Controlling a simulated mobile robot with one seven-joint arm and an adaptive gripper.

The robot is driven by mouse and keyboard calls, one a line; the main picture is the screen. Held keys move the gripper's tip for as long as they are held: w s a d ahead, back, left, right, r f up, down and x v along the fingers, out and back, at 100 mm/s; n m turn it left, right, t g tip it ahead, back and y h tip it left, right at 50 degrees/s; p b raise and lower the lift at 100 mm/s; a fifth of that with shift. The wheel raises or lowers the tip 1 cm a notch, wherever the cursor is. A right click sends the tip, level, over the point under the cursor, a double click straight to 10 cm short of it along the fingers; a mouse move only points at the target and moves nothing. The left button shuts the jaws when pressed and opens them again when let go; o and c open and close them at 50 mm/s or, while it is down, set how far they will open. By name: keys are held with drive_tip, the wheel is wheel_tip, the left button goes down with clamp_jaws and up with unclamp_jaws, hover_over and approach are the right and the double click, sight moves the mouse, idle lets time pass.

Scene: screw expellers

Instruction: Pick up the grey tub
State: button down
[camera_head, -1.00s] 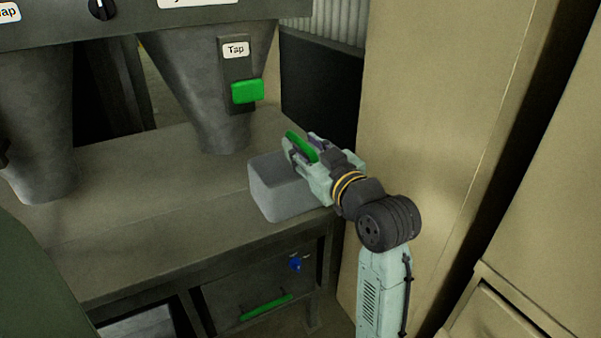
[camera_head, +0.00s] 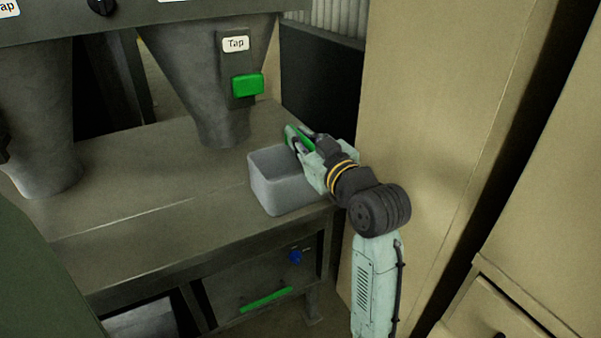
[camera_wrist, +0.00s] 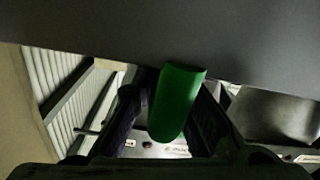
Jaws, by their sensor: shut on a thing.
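The grey tub (camera_head: 292,196) is an open, box-shaped container at the right front corner of the bench in the head view. A green handle (camera_head: 303,140) stands out at its right side. My gripper (camera_head: 306,143) is at this right side, shut on the green handle. In the wrist view, the handle (camera_wrist: 178,102) lies between the two dark fingers (camera_wrist: 165,115), and the tub's grey wall (camera_wrist: 170,35) fills the top. The tub looks upright, and I cannot tell whether its base is clear of the bench.
The bench top (camera_head: 140,205) is free left of the tub. A grey funnel (camera_head: 205,85) with a green tap button (camera_head: 248,85) stands behind it. A tall beige panel (camera_head: 440,110) is close on the right. A drawer with a green handle (camera_head: 266,299) is below.

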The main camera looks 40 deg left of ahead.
drive_tip(key=shift+r, duration=0.1)
idle(0.7)
drive_tip(key=shift+r, duration=0.75)
wheel_tip(320, 180, up, 2)
drive_tip(key=shift+r+b, duration=0.1)
drive_tip(key=shift+b, duration=0.4)
drive_tip(key=s+d+r+b, duration=0.1)
drive_tip(key=s+b, duration=0.7)
drive_tip(key=s, duration=0.8)
drive_tip(key=shift+d, duration=0.3)
drive_tip(key=shift+r, duration=0.1)
